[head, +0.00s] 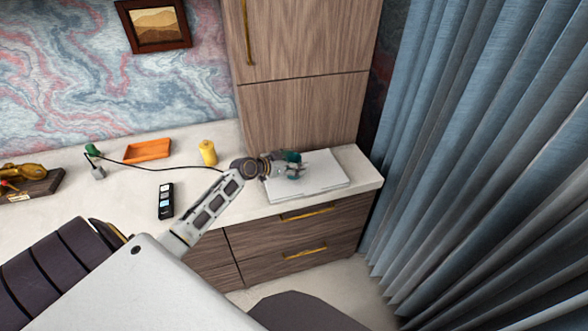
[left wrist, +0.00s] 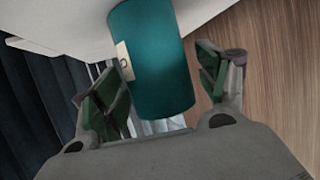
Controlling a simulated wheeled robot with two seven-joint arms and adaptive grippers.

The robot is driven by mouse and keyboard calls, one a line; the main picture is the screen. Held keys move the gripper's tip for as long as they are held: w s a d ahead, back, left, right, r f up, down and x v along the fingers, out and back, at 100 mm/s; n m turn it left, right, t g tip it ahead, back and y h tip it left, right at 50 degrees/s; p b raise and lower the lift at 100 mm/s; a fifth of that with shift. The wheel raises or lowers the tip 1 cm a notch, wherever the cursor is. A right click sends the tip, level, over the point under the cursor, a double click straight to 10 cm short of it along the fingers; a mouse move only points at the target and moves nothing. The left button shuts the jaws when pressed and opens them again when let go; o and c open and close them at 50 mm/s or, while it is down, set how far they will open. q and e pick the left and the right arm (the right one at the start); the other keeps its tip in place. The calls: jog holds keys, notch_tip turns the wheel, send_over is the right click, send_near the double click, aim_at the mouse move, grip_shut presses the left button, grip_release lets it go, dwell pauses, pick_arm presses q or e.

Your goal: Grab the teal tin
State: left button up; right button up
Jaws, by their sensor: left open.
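The teal tin (left wrist: 152,60) is a smooth cylinder with a pale label on its side. In the left wrist view it lies between the two spread fingers of my left gripper (left wrist: 158,85), with visible gaps on both sides. In the head view a small part of the teal tin (head: 291,156) shows just behind my left gripper (head: 292,172), by the back edge of a closed white laptop-like slab (head: 325,178). My left gripper is open. My right gripper is not in view.
A yellow bottle (head: 208,153), an orange tray (head: 148,150) and a black remote-like object (head: 166,201) are on the white counter (head: 130,190) to the left. A wooden cabinet (head: 300,115) rises close behind the tin. Blue curtains (head: 470,150) hang at the right.

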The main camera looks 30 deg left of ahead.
pick_arm(q)
jog(key=shift+c, duration=1.4)
jog(key=c, duration=0.8)
jog(key=shift+r, duration=0.5)
notch_tip(320, 180, up, 9)
jog(key=shift+r, duration=0.1)
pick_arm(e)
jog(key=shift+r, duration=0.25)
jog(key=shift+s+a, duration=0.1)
